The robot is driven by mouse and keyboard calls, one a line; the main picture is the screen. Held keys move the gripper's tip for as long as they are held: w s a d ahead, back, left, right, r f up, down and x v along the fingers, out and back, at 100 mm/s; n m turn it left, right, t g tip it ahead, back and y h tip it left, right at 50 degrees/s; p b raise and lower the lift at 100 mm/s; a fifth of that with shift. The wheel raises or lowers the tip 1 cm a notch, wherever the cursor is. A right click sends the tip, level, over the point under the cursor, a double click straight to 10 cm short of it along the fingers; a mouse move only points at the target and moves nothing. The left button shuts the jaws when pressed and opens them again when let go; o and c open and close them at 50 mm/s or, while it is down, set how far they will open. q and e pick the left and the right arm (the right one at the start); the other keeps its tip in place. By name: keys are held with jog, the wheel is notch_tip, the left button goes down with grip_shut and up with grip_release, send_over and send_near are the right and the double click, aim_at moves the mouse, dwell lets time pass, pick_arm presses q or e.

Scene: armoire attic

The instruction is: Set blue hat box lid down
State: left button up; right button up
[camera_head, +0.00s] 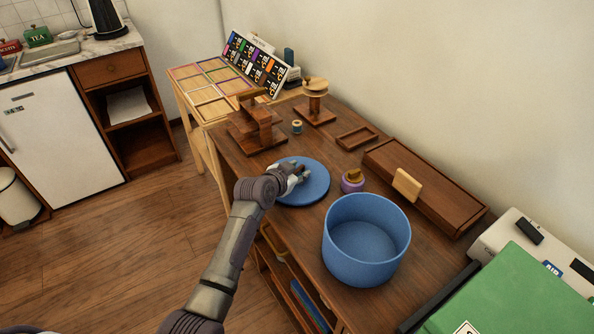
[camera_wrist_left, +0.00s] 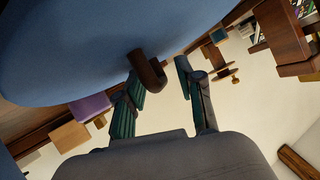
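The blue hat box lid (camera_head: 316,188) is level at the worktop's front edge, left of the open blue hat box (camera_head: 364,266). I cannot tell if it rests fully on the wood. My left gripper (camera_head: 301,173) is over the lid's middle. In the left wrist view the lid (camera_wrist_left: 65,55) fills the upper left, and its brown knob (camera_wrist_left: 147,70) is between the fingers (camera_wrist_left: 160,76). The knob is close to one finger, with a gap to the other, so the fingers look open. The hat box stands upright and looks empty. My right gripper is not in view.
The wooden worktop (camera_head: 335,170) also holds a purple pot (camera_head: 352,183), a wooden stand (camera_head: 262,135), a small tray (camera_head: 356,138), a spool (camera_head: 297,127) and a long wooden box (camera_head: 430,187). A green case (camera_head: 520,290) is at the lower right.

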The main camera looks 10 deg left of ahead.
pick_arm(q)
jog(key=shift+s+r, duration=0.15)
jog(key=shift+s, duration=0.05)
jog(key=p+v, duration=0.1)
jog(key=v, duration=0.9)
jog(key=shift+s+r, duration=0.15)
jog(key=shift+s, duration=0.05)
jog(key=shift+s+a+r, duration=0.2)
jog(key=shift+s+r, duration=0.1)
jog(key=shift+s, duration=0.2)
